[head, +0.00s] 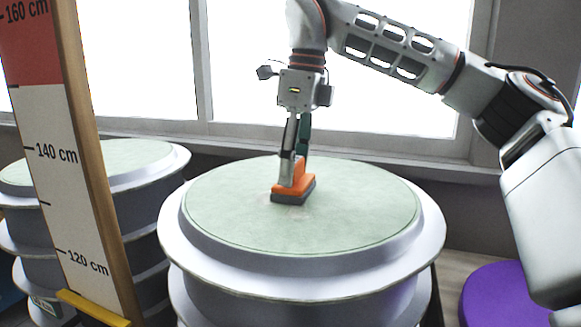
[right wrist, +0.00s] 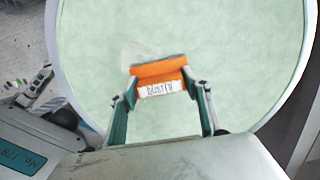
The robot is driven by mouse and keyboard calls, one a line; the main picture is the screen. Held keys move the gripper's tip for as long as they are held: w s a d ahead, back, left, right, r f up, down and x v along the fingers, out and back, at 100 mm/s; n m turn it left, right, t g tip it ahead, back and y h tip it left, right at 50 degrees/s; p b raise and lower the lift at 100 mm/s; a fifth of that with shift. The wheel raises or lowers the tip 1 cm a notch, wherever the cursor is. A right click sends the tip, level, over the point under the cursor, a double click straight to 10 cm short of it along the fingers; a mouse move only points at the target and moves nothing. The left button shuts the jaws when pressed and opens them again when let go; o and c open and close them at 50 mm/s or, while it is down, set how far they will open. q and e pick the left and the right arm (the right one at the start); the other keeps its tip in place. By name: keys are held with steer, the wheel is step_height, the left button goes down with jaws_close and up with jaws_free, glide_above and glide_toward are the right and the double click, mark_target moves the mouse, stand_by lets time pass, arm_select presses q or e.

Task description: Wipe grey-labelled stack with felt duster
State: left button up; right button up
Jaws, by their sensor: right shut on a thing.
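The felt duster (head: 293,189) has an orange body and a dark grey pad. It sits pad down on the pale green top of the nearer mould stack (head: 300,271), appearing to touch it. In the right wrist view the duster (right wrist: 158,70) shows a white "DUSTER" label. My right gripper (head: 296,157) comes down from above and is shut on the duster's upright orange part. A faint pale smudge (right wrist: 136,52) lies on the green top beside the pad. No label shows on this stack, so I cannot tell its label colour. My left gripper is out of view.
A second mould stack (head: 140,161) stands at the left with a small label low down. A height board (head: 80,170) marked in centimetres stands in front of it. A purple round object (head: 490,295) is low at the right. A windowsill (head: 400,158) runs behind.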

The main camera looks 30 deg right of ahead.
mark_target(295, 190)
steer(key=shift+w+d, duration=0.55)
steer(key=shift+d, duration=0.1)
steer(key=shift+s+d, duration=0.7)
steer(key=shift+s, duration=0.1)
steer(key=shift+s+a, duration=0.95)
steer(key=shift+a, duration=0.15)
steer(key=shift+s+a+b, duration=0.35)
steer(key=shift+s+a, duration=0.75)
steer(key=shift+a, duration=0.1)
steer(key=shift+s+a, duration=0.65)
steer(key=shift+a, duration=0.15)
steer(key=shift+s+a+b, duration=0.3)
steer(key=shift+s+a, duration=0.55)
steer(key=shift+a, duration=0.1)
steer(key=shift+s+a+f, duration=0.15)
steer(key=shift+s+a, duration=0.3)
